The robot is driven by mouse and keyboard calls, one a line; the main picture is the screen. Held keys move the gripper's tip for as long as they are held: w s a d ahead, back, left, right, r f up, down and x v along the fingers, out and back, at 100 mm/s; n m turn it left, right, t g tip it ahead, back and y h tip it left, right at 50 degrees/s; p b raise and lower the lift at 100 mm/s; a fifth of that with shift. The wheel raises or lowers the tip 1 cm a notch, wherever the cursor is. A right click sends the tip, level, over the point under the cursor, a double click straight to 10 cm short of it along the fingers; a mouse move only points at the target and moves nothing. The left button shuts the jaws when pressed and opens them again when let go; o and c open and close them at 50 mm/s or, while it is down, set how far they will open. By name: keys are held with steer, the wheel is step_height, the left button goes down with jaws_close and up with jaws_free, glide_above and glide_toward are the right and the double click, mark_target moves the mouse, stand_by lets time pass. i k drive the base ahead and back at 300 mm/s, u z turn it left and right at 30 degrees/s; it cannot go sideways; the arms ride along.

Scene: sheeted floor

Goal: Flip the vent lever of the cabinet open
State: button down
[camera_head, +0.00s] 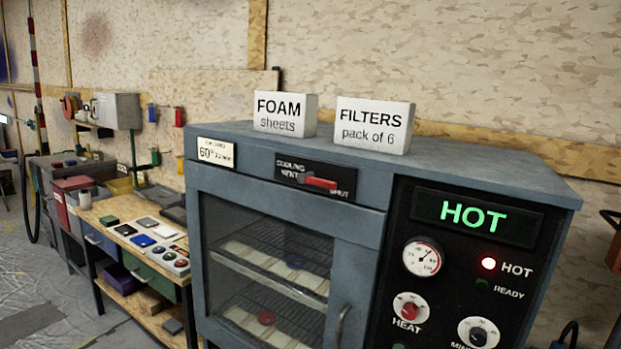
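The cabinet (260,177) is a blue-grey oven-like box with a glass door, in the middle and right of the view. Its vent lever (318,182) is a small red handle on a black plate (290,171) above the door. The plate reads "COOLING VENT" on the left and "SHUT" on the right, and the red handle points toward "SHUT". A green "HOT" display (474,216) is lit on the right panel, with a red lamp (488,263) lit below it. My gripper is not in view.
Boxes labelled FOAM (285,115) and FILTERS (374,126) stand on the cabinet top. The door handle (342,325) sticks out at the bottom. A workbench (130,240) with small items stands at the left. Sheeted floor (35,270) shows at the far left.

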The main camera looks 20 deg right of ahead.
mark_target(309, 177)
steer(key=z, duration=0.4)
steer(key=i, duration=1.05)
steer(key=z, duration=0.55)
